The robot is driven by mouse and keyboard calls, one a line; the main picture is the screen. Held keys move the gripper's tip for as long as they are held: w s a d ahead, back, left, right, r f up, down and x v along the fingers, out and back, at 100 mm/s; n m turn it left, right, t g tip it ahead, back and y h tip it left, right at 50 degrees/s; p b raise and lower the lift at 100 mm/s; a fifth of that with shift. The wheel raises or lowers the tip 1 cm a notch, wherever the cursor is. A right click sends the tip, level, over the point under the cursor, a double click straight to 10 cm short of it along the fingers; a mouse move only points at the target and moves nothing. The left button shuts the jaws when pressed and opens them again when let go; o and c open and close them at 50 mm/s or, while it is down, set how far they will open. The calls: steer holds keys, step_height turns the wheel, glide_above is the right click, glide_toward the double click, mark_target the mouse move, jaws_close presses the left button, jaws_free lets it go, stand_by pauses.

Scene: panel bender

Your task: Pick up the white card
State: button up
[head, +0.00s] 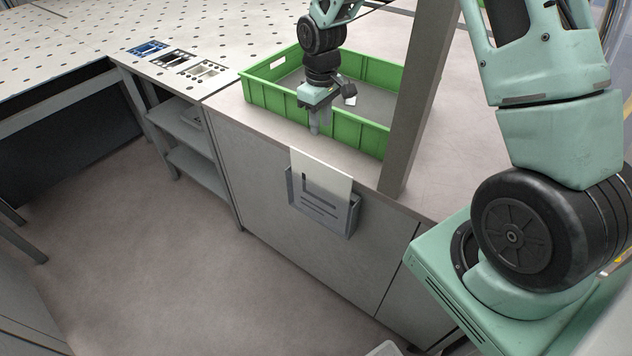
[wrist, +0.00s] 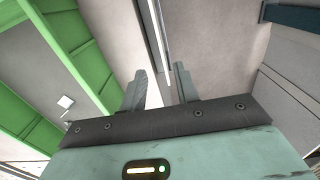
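The white card (head: 322,177) stands in a grey holder (head: 322,213) on the front of the cabinet, its upper part sticking out above the holder. Dark lines are printed on its face. My gripper (head: 320,128) points down near the counter's front edge, above the card and apart from it in the head view. In the wrist view my gripper (wrist: 160,85) is open, with nothing held between the fingers. A thin pale strip runs behind the fingers there; I cannot tell whether it is the card or the counter edge.
A green crate (head: 262,98) stands on the counter behind my gripper, with a small white piece (wrist: 65,101) in it. A grey post (head: 415,100) rises right of the card. Small trays (head: 203,72) lie at the back left. The floor (head: 180,270) before the cabinet is clear.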

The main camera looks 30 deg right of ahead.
mark_target(320, 170)
step_height(320, 170, down, 17)
steer(key=b, duration=1.3)
steer(key=shift+w+f, duration=0.1)
steer(key=shift+f, duration=0.05)
jaws_close()
